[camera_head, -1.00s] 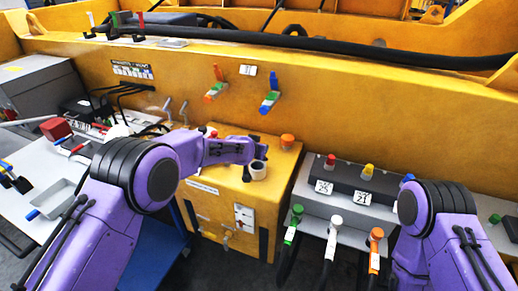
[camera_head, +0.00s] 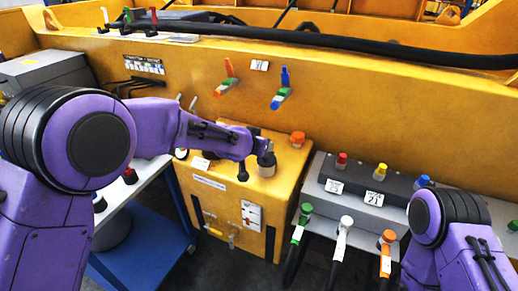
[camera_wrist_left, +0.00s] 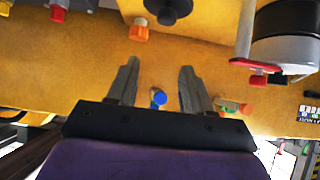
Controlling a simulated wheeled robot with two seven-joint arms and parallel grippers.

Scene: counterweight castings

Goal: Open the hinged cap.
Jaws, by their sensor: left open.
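A short pale neck with a dark grey top (camera_head: 267,164) stands on the yellow box (camera_head: 285,190); I take it for the hinged cap, and it looks closed. A dark round top (camera_wrist_left: 168,9) in the left wrist view seems to be the same piece, partly cut by the upper edge. My left gripper (camera_head: 254,160) is just left of the neck in the head view. Its fingers (camera_wrist_left: 158,84) are spread and empty in the left wrist view. The gripper and forearm hide part of the box top. Of my right arm only links show, and its gripper is out of view.
An orange knob (camera_head: 298,138) stands behind the neck. A black-and-white cylinder (camera_wrist_left: 285,45) with a red lever (camera_wrist_left: 256,66) is close at the right in the left wrist view. Two coloured handles stick out of the yellow wall. A grey connector block (camera_head: 365,185) stands to the right.

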